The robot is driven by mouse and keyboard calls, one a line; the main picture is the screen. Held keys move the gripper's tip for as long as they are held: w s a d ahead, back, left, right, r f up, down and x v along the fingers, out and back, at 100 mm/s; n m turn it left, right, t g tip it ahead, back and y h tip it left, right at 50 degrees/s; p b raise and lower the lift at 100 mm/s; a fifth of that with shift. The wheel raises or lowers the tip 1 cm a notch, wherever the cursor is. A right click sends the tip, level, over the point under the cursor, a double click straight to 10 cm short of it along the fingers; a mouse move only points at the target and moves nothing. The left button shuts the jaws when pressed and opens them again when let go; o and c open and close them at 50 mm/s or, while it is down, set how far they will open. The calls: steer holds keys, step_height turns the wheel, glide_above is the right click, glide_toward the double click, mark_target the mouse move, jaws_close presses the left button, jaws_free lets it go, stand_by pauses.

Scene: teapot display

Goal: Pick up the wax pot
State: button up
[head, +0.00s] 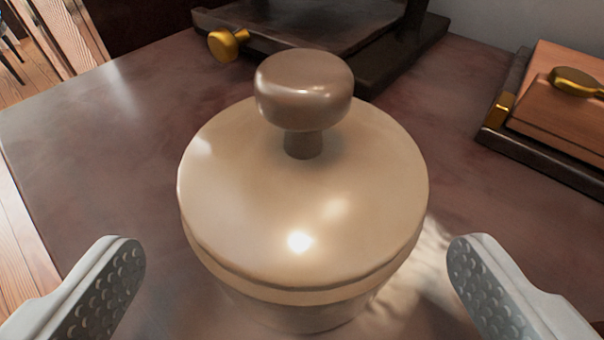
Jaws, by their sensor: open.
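The wax pot (300,230) is a cream, round, lidded pot with a brown mushroom-shaped knob (304,92) on its lid. It stands upright on the dark reddish-brown table in the middle of the head view. My gripper (296,262) is open, with one grey textured finger at the lower left and the other at the lower right. The fingers are apart, one to each side of the pot's near part in the picture, with visible gaps between them and the pot. The lower front of the pot is partly cut off from sight by its lid.
A dark object with a gold knob (228,44) stands behind the pot. A wooden box (560,100) with gold fittings sits on a dark base at the right. The tabletop (110,140) is clear to the left, and its left edge drops to a wooden floor.

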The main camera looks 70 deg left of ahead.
steer(key=shift+f+x, duration=0.1)
steer(key=shift+x, duration=1.25)
steer(key=shift+f+x, duration=0.15)
steer(key=shift+x, duration=1.15)
steer(key=shift+w+d, duration=0.1)
steer(key=shift+w, duration=0.05)
steer(key=c, duration=1.4)
